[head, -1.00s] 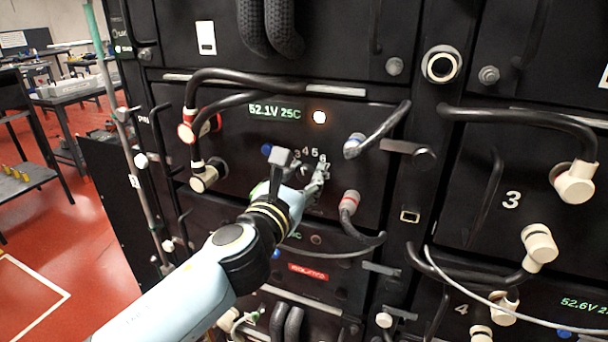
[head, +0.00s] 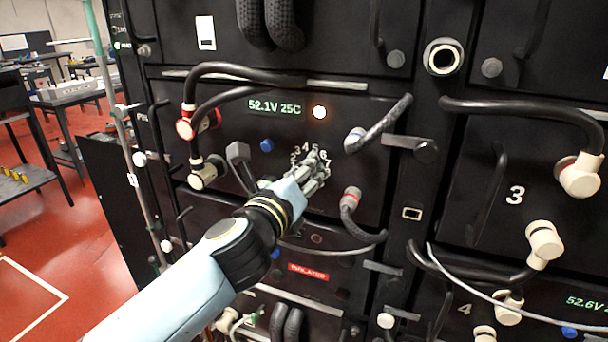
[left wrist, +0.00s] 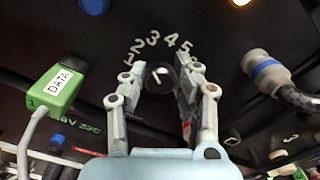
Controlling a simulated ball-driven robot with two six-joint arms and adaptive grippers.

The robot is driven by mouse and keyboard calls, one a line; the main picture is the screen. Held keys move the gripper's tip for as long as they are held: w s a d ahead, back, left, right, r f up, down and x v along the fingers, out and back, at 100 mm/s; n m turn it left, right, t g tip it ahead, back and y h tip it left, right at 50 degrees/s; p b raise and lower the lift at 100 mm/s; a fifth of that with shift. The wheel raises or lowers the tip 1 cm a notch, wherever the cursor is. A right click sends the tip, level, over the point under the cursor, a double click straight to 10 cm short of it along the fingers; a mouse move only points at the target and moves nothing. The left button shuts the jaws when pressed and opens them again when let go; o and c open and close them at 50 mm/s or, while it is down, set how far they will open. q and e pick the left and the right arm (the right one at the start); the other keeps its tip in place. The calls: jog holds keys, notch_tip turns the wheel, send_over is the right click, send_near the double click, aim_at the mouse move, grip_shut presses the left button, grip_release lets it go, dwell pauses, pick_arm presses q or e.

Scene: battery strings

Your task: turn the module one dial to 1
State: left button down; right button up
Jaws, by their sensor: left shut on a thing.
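The dial (left wrist: 160,77) is a dark round knob with a white pointer mark, under an arc of white numbers. In the left wrist view it sits between the two fingers of my left gripper (left wrist: 158,95). The gripper is shut on it. The pointer mark slants; I cannot tell which number it points to. In the head view my left gripper (head: 316,172) is at the dial's numbers (head: 309,150) on the black module front (head: 330,125), and its fingers hide the knob. My right gripper is not in view.
A green plug labelled DATA (left wrist: 58,88) is left of the fingers in the left wrist view. Cable connectors (head: 355,142) and (head: 350,198) stick out right of the dial. A lit display (head: 275,107) and an orange lamp (head: 320,112) are above it.

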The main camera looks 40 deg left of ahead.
pick_arm(q)
jog(key=n+b, duration=0.1)
jog(key=n, duration=0.3)
jog(key=shift+n, duration=0.3)
jog(key=n+b, duration=0.1)
jog(key=n, duration=0.3)
jog(key=shift+n+b, duration=0.3)
jog(key=shift+b, duration=0.1)
jog(key=c, duration=1)
grip_release()
jog(key=shift+s, duration=0.1)
jog(key=v, duration=1.2)
